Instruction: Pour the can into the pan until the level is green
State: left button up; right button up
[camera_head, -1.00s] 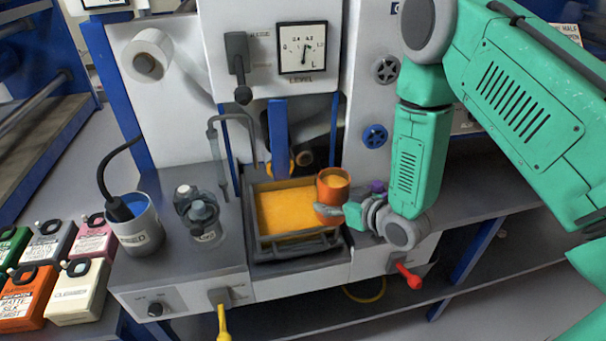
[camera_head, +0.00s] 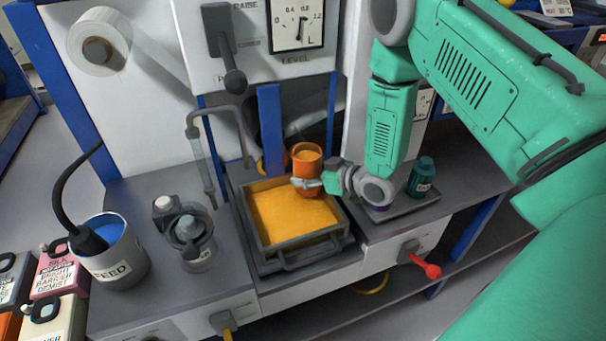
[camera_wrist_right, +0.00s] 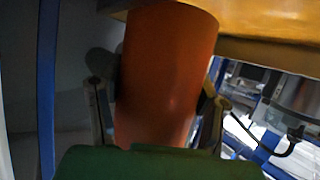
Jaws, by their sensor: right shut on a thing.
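The orange can (camera_head: 309,176) holds yellow-orange liquid and looks nearly upright; I see no stream. My right gripper (camera_head: 305,184) is shut around its side, over the back right part of the pan. In the right wrist view the can (camera_wrist_right: 165,75) sits between both fingers. The grey pan (camera_head: 262,249) holds a yellow-orange layer (camera_head: 293,215). My left gripper is not in view.
A feed pail (camera_head: 117,262) with blue liquid and a clear jar (camera_head: 194,248) stand left of the pan. A dark green bottle (camera_head: 422,177) stands on a tray at right. A blue upright (camera_head: 270,130) rises behind the pan. A red-handled valve (camera_head: 424,265) sticks out in front.

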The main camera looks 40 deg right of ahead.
aim_at(306, 153)
jog(key=shift+d+r, duration=0.15)
jog(key=shift+r, duration=0.1)
jog(key=shift+w+r+n, duration=0.1)
jog(key=shift+r+n, duration=0.1)
jog(key=shift+n, duration=0.1)
jog(key=shift+w+a+r+n+t+h, duration=0.1)
jog(key=shift+a+r+n+t+h, duration=0.2)
jog(key=shift+a+r+n+h, duration=0.25)
jog(key=shift+d+r, duration=0.25)
jog(key=shift+w+d+r+n+h, duration=0.1)
jog(key=shift+d+r+n+h, duration=0.2)
jog(key=shift+d+n, duration=0.25)
jog(key=shift+w+d+r+n+h, duration=0.15)
jog(key=shift+d+n+h, duration=0.15)
jog(key=shift+d, duration=0.35)
jog(key=shift+r+t+b, duration=0.2)
jog(key=shift+t+b, duration=0.15)
jog(key=shift+t, duration=0.05)
jog(key=shift+a+r+n+h, duration=0.15)
jog(key=shift+r+n+h, duration=0.25)
jog(key=shift+n, duration=0.2)
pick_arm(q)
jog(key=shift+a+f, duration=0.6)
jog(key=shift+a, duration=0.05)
pick_arm(e)
jog(key=shift+a+r, duration=0.1)
jog(key=shift+a, duration=0.15)
